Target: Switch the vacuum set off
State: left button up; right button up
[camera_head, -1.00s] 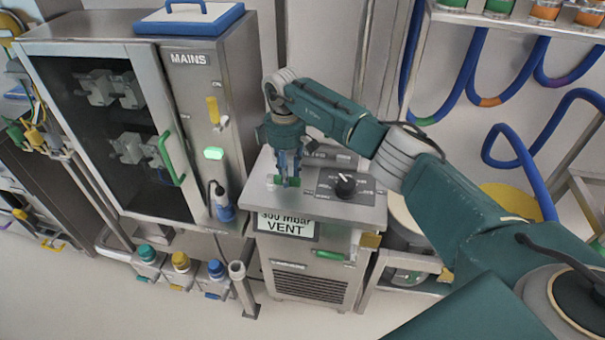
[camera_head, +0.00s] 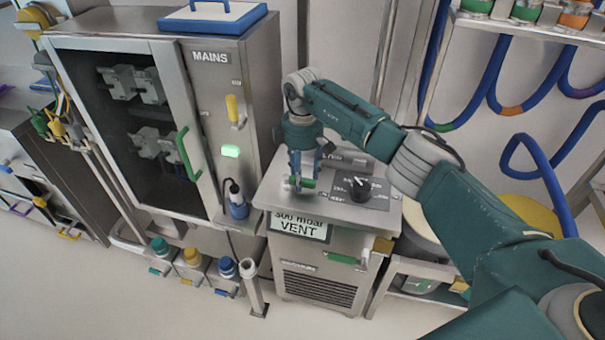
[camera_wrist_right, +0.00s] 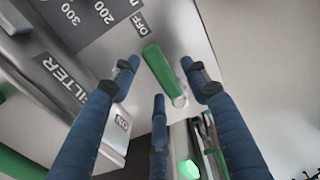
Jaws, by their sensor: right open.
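The vacuum set (camera_head: 318,265) is a steel cabinet in the middle of the head view, with a sign (camera_head: 300,227) reading "300 mbar VENT". A black knob (camera_head: 359,188) with a white mark sits on its sloped top. My right gripper (camera_head: 301,186) points down over the top's left part, left of the knob. In the right wrist view its blue fingers (camera_wrist_right: 160,85) are spread around a green lever (camera_wrist_right: 160,68).
The MAINS cabinet (camera_head: 222,110), with a lit green button (camera_head: 230,151) and yellow handle, stands close left of the vacuum set. Blue hoses (camera_head: 483,80) hang at right. Several capped valves stand low at left. The floor in front is clear.

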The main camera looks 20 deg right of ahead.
notch_tip(320, 180, up, 12)
dwell(0.4)
dwell(0.3)
